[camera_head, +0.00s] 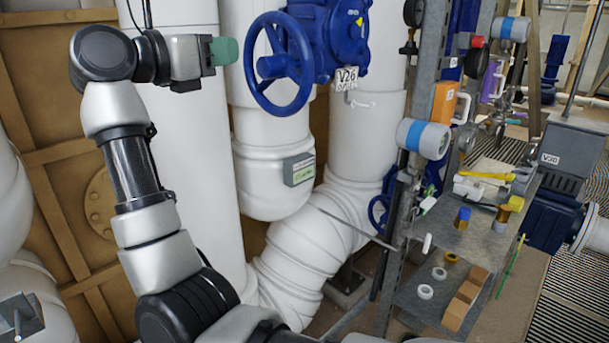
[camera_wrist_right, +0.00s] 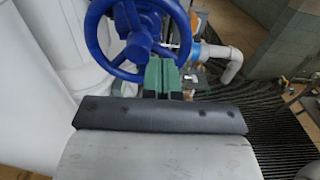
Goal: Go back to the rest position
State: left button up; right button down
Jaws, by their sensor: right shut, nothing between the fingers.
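My right gripper (camera_head: 224,51) has green fingertips and is at the upper left of the head view, pointing right. Its fingers are shut with nothing between them. A blue handwheel (camera_head: 306,65) on a valve marked V26 is just right of the fingertips, with a small gap in the head view. In the right wrist view the green fingertips (camera_wrist_right: 162,76) overlap the lower part of the blue wheel (camera_wrist_right: 138,42); I cannot tell the depth between them. My right arm is raised and bent. My left gripper does not show.
Thick white pipes (camera_head: 185,150) stand behind my right arm. A grey metal rack (camera_head: 455,240) with small parts, tools and boxes is at right. A blue valve body marked V30 (camera_head: 560,215) is beyond it. A dark floor grating (camera_head: 572,305) is at far right.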

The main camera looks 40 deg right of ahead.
jog(key=shift+a, duration=0.35)
jog(key=shift+f, duration=0.15)
